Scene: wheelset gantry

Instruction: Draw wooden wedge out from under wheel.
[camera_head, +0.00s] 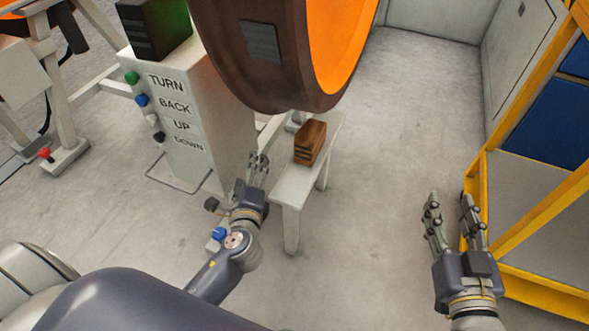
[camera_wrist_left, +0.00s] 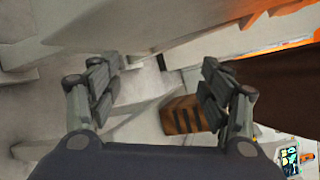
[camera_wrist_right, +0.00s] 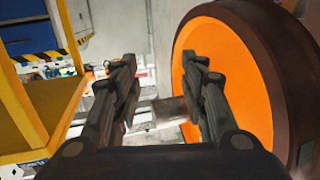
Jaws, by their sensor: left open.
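The wooden wedge (camera_head: 311,142), brown with dark stripes, sits on a pale narrow bench (camera_head: 291,186) below the large wheel (camera_head: 237,58) with its brown rim and orange face. In the left wrist view the wedge (camera_wrist_left: 184,115) lies beyond the right finger. My left gripper (camera_head: 258,168) is open and empty, left of the wedge and beside the bench, apart from it. My right gripper (camera_head: 451,212) is open and empty, far right of the bench over the floor. In the right wrist view the wheel's orange face (camera_wrist_right: 225,75) stands to the right.
A pale control post (camera_head: 180,125) with buttons marked TURN, BACK, UP and DOWN stands left of the wheel. A yellow frame (camera_head: 530,280) with blue panels stands at the right. The grey floor between bench and yellow frame is clear.

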